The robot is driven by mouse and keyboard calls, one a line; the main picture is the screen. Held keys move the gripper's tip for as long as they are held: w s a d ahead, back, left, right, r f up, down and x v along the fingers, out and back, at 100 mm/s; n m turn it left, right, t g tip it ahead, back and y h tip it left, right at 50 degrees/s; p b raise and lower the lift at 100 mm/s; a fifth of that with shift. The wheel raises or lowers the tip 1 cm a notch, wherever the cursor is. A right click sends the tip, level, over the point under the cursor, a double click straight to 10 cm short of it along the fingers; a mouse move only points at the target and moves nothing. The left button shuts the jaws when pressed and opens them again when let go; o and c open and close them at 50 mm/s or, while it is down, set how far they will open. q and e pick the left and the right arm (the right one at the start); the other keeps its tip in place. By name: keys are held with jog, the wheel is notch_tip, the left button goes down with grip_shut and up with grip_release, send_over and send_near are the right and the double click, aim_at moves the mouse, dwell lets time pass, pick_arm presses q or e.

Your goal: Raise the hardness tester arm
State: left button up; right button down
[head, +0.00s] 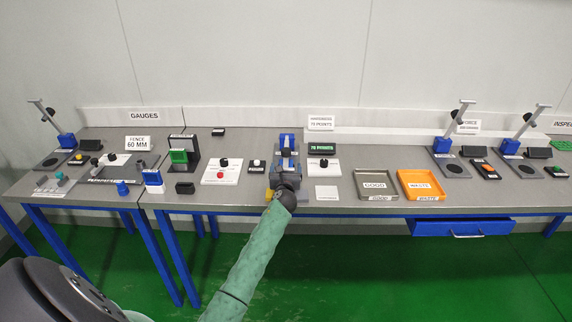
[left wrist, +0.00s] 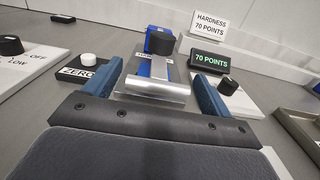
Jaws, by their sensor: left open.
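The hardness tester (head: 287,140) is a blue and grey device on the middle bench, partly hidden behind my left gripper. In the left wrist view its blue upright (left wrist: 159,42) with a black knob stands at the back. The tester's silver arm (left wrist: 157,90) reaches toward the camera and ends in a crosswise bar. My left gripper (head: 286,172) is open in front of the tester; in the left wrist view its blue fingers (left wrist: 160,76) stand either side of the arm. I see no clear grip on it. My right gripper is not in view.
A white panel with a black knob (head: 324,165) and a green "70 POINTS" display (head: 322,149) stand right of the tester. A ZERO button (head: 256,165) is left. The GOOD tray (head: 375,197) and orange WASTE tray (head: 421,197) lie further right.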

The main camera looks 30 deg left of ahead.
pick_arm(q)
jog(key=shift+x, duration=1.05)
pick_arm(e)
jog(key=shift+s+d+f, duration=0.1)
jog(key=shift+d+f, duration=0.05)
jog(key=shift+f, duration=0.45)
